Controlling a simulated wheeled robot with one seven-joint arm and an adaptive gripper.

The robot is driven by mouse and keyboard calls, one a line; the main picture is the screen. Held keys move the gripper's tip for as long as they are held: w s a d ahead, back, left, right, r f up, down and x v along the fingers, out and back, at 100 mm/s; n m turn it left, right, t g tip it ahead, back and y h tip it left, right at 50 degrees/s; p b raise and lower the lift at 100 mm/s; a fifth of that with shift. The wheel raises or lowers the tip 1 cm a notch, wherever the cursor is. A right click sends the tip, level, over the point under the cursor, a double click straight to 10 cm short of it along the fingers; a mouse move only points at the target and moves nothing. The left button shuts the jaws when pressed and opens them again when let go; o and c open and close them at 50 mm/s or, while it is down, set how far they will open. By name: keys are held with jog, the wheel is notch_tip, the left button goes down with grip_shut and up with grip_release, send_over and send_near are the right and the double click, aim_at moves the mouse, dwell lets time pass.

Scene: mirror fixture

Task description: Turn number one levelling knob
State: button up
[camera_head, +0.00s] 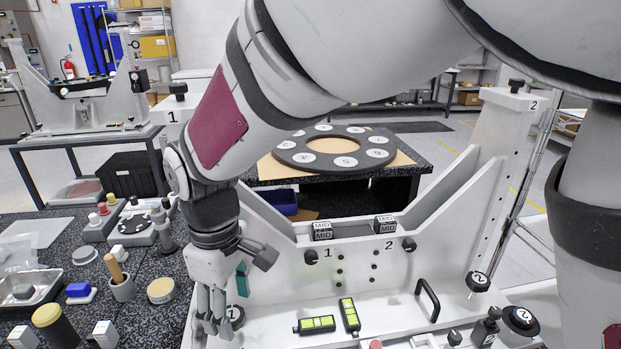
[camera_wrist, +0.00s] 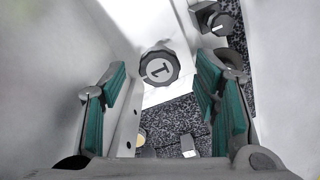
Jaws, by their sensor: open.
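The number one levelling knob (camera_wrist: 159,67) is a dark, scalloped round knob with a "1" on its pale face. It appears ahead of my gripper (camera_wrist: 161,92) in the wrist view, between the teal-padded fingers. The fingers are spread and empty, and I cannot tell how far the knob lies beyond them. In the head view the knob (camera_head: 236,315) shows at the fixture's lower left, partly hidden by my gripper (camera_head: 212,323), which points down beside it. Two green spirit levels (camera_head: 317,324) (camera_head: 349,315) lie on the fixture base (camera_head: 385,315).
Knobs marked 2 (camera_head: 478,281) (camera_head: 520,319) sit at the fixture's right. A black handle (camera_head: 428,298) stands on its base. The fixture's upright plate (camera_head: 350,265) rises close to my gripper. A speckled bench with a wooden-handled tool (camera_head: 117,270) and other items lies at left.

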jog(key=shift+f, duration=0.85)
jog(key=shift+c, duration=0.2)
jog(key=c, duration=1.1)
jog(key=shift+m, duration=0.3)
jog(key=m+p, duration=0.2)
jog(key=shift+s+r+p, duration=0.15)
jog(key=shift+p, duration=0.2)
jog(key=m+p, duration=0.3)
jog(key=m, duration=0.2)
jog(key=shift+s, duration=0.1)
jog(key=m+p, duration=0.3)
jog(key=m, duration=0.1)
jog(key=shift+a+p, duration=0.15)
jog(key=shift+p, duration=0.15)
jog(key=shift+m+p, duration=0.85)
jog(key=shift+m, duration=0.75)
